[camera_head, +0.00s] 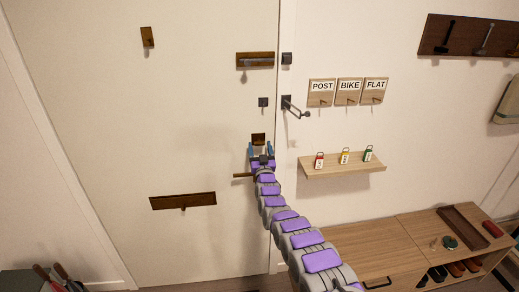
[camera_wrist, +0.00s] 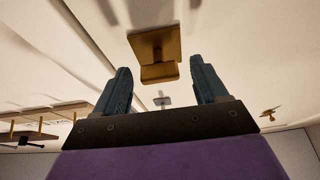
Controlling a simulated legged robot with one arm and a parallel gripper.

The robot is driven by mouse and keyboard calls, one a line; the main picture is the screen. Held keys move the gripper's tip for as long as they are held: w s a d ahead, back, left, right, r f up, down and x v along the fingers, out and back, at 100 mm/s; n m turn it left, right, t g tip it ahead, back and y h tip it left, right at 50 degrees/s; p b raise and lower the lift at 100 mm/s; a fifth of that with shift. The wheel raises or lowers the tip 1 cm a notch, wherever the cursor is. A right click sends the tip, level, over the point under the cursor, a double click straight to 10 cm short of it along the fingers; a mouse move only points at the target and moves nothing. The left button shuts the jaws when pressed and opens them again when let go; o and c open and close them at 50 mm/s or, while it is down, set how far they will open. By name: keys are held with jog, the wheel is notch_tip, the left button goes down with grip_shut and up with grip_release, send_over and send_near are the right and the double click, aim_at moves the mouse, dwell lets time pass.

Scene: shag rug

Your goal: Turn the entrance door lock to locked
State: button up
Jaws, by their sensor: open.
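The entrance door (camera_head: 110,130) is a pale panel that looks shut. A small brown plate (camera_head: 258,138) sits near its right edge, just beyond my gripper. In the wrist view this looks like the brass plate with a raised block (camera_wrist: 155,52), probably the lock's turn piece; its exact turn angle is unclear. My gripper (camera_head: 262,150) is open and empty. In the wrist view its two blue fingers (camera_wrist: 165,85) stand wide apart, with the brass piece in the gap's line ahead; I cannot tell whether they touch it.
A brown bar handle (camera_head: 256,60) and a small dark square (camera_head: 263,102) are above on the door. A mail slot (camera_head: 183,201) is lower left. A dark latch (camera_head: 294,106) projects from the frame. A key shelf (camera_head: 342,172) and a bench (camera_head: 385,245) stand right.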

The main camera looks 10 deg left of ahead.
jog(key=shift+w+r, duration=0.1)
jog(key=shift+w, duration=0.15)
jog(key=shift+a, duration=0.2)
jog(key=shift+c, duration=0.2)
jog(key=shift+d, duration=0.1)
jog(key=c, duration=1)
